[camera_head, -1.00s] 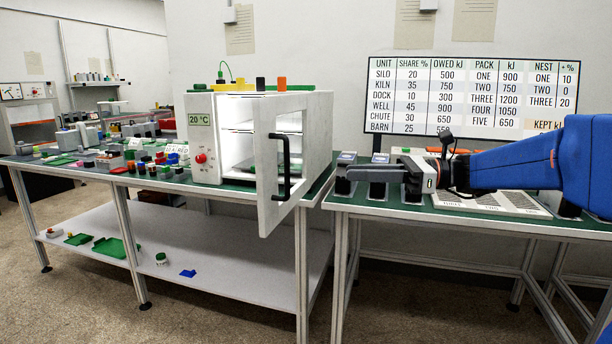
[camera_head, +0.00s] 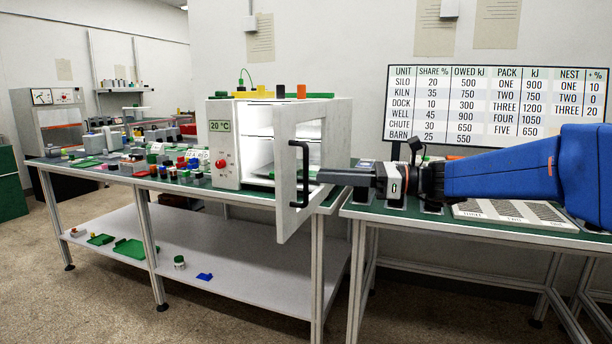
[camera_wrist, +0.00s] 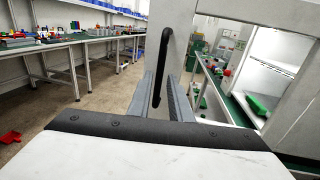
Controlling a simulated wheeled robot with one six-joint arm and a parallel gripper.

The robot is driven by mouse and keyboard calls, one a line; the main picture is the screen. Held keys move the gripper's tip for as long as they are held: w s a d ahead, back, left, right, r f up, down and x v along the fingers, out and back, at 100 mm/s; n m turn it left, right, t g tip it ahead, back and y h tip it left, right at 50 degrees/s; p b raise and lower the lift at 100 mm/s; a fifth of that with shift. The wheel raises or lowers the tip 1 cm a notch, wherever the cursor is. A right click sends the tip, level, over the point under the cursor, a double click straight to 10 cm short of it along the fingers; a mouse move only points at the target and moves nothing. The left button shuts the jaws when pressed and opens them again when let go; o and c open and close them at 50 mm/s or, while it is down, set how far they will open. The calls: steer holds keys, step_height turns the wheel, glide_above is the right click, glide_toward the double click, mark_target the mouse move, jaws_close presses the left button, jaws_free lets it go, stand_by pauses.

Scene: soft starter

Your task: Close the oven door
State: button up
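The white oven (camera_head: 228,150) stands on the left bench with its door (camera_head: 285,215) swung open towards me. A black bar handle (camera_head: 305,175) is on the door. My gripper (camera_head: 320,178) is level with the handle, pointing left, its tips close to the handle's right side. In the wrist view the two gripper fingers (camera_wrist: 163,100) are apart. The handle (camera_wrist: 165,50) shows in line with the gap between them, and the door (camera_wrist: 180,50) is just to its right. I cannot tell whether the fingers touch the handle.
The left bench top (camera_head: 115,175) holds several small coloured parts. Its lower shelf (camera_head: 230,260) has a green tray (camera_head: 130,248). The right bench (camera_head: 460,225) lies below my arm. A chart board (camera_head: 495,100) stands behind. The floor in front is clear.

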mark_target(306, 200)
steer(key=shift+w+a, duration=0.15)
steer(key=shift+a, duration=0.85)
steer(key=shift+w+a, duration=0.2)
steer(key=shift+a, duration=0.8)
steer(key=shift+w+a, duration=0.15)
steer(key=shift+a, duration=0.85)
jaws_close()
